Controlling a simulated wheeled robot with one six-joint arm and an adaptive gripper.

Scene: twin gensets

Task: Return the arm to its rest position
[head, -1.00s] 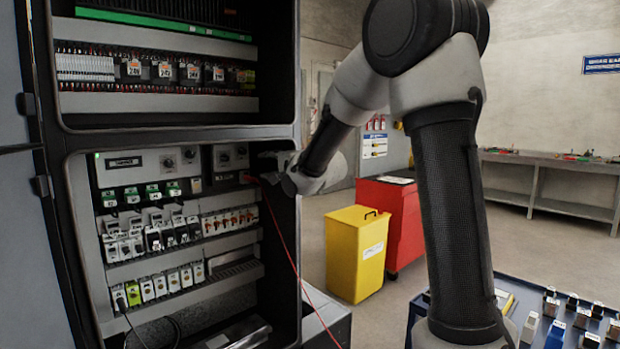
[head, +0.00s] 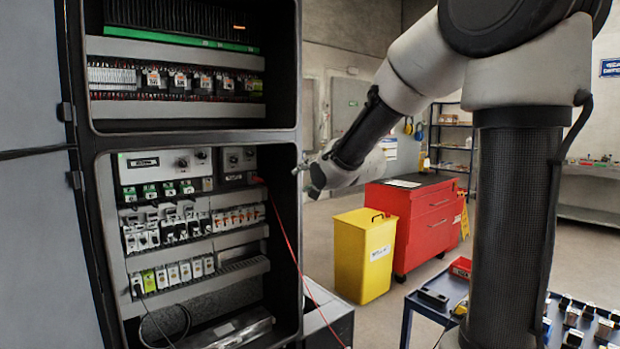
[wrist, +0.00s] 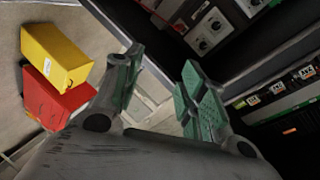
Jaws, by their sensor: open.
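My arm reaches from the right of the head view toward the open control cabinet (head: 108,215). My gripper (head: 307,168) is at the cabinet's right edge, just outside its opening, and its fingers look small and dark there. In the wrist view my gripper (wrist: 158,82) is open, with green pads on both fingers and nothing between them. A red cable (head: 291,250) runs from a socket in the cabinet down past its right side and is apart from the fingers.
A yellow bin (head: 350,258) and a red tool chest (head: 408,222) stand on the floor right of the cabinet. A blue cart (head: 425,308) with small parts is at the lower right.

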